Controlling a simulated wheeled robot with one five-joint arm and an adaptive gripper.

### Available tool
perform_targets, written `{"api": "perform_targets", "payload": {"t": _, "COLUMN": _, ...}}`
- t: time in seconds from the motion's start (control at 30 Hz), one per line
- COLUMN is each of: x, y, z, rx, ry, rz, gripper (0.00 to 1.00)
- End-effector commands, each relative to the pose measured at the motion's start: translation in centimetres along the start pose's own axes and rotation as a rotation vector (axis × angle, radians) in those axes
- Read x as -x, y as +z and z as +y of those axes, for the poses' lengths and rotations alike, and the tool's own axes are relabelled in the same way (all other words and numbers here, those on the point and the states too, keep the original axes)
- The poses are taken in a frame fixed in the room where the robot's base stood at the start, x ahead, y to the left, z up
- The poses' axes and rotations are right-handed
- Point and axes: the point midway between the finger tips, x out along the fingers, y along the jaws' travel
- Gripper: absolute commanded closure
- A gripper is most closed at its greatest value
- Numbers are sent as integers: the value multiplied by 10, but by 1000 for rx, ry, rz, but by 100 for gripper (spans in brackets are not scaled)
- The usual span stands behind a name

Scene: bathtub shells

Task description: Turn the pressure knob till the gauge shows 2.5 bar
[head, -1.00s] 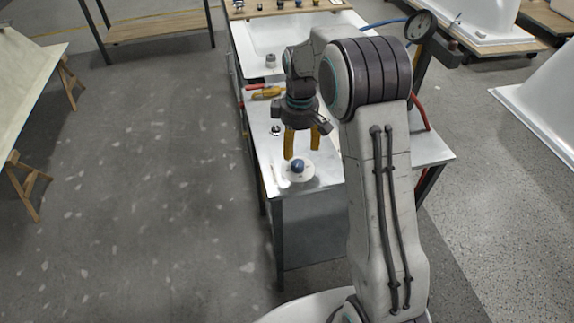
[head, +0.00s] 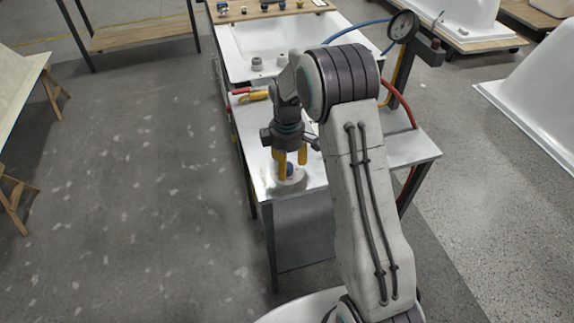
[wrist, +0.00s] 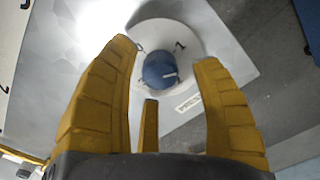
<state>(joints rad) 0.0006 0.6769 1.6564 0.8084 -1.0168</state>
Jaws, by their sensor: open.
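The blue pressure knob (wrist: 160,71) has a white pointer line and sits on a round pale dial plate (wrist: 181,39) on the metal bench. In the head view the knob (head: 289,169) is partly hidden by my fingers. My gripper (head: 291,160) points down just above the knob. In the wrist view the yellow fingers of my gripper (wrist: 166,68) are spread, one on each side of the knob, with gaps between. The round gauge (head: 403,26) stands on a post at the bench's right; its reading is too small to tell.
A yellow-and-red tool (head: 252,95) lies on the bench's left side. A white tub shell (head: 262,42) is behind it. Blue and red hoses (head: 399,101) run near the gauge post. Open floor lies to the left.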

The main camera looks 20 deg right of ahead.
Motion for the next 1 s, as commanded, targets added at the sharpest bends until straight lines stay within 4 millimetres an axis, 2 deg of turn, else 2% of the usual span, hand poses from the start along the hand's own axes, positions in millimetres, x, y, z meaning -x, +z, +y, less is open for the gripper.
{"api": "perform_targets", "payload": {"t": 0.2, "x": -11, "y": 0, "z": 0, "rx": -1, "ry": 0, "rz": 0, "gripper": 41}}
{"api": "perform_targets", "payload": {"t": 0.53, "x": -13, "y": 0, "z": 0, "rx": -1, "ry": 0, "rz": 0, "gripper": 40}}
{"api": "perform_targets", "payload": {"t": 1.0, "x": -12, "y": 0, "z": 0, "rx": -1, "ry": 0, "rz": 0, "gripper": 82}}
